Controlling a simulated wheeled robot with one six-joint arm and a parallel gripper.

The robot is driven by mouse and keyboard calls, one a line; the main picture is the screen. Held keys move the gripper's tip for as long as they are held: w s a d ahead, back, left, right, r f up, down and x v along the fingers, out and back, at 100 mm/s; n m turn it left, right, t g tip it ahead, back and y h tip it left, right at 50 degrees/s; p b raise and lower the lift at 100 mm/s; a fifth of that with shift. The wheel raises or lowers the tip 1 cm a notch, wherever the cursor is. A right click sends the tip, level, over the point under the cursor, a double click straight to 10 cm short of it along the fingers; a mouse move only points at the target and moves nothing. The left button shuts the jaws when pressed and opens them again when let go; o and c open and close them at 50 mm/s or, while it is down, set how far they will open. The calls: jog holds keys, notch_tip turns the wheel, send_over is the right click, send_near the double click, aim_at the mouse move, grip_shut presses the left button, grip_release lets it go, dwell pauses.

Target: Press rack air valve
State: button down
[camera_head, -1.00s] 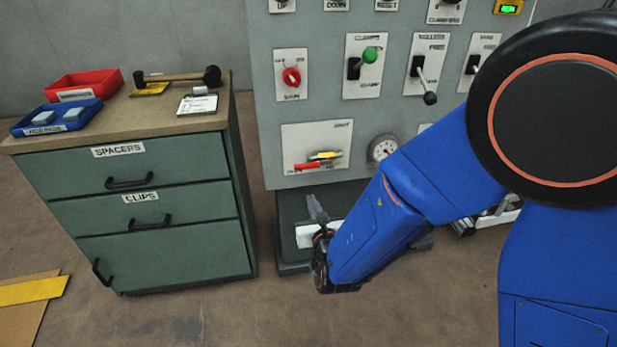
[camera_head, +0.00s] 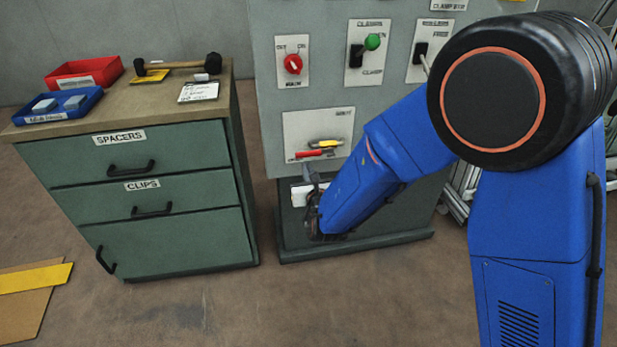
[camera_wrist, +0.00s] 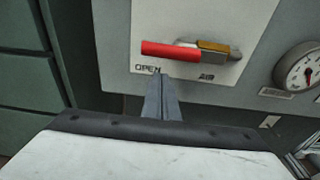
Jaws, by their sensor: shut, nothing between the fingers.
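The air valve (camera_head: 316,153) sits low on the grey control panel, on a pale plate. Its red handle lies level, with a brass-yellow body at its right end. In the wrist view the red handle (camera_wrist: 171,50) is above my gripper, with OPEN and AIR lettered below it. My gripper (camera_wrist: 161,84) is shut and empty, its fingertips pointing up at the plate's lower edge, just below the OPEN label. In the head view my gripper (camera_head: 308,172) is below the valve plate, partly hidden by my blue arm. I cannot tell how far the tips are from the panel.
A pressure gauge (camera_wrist: 299,66) is right of the valve. A red rotary switch (camera_head: 293,64) and a green-knobbed lever (camera_head: 372,42) are above it. A green drawer cabinet (camera_head: 140,190) stands left, with a red bin (camera_head: 84,72) and a blue bin (camera_head: 58,105) on top.

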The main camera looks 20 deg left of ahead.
jog(key=shift+s+d+r, duration=0.1)
jog(key=shift+s+r, duration=0.05)
jog(key=shift+r, duration=0.5)
jog(key=shift+s+d+r, duration=0.1)
jog(key=shift+r, duration=0.55)
jog(key=shift+a, duration=0.1)
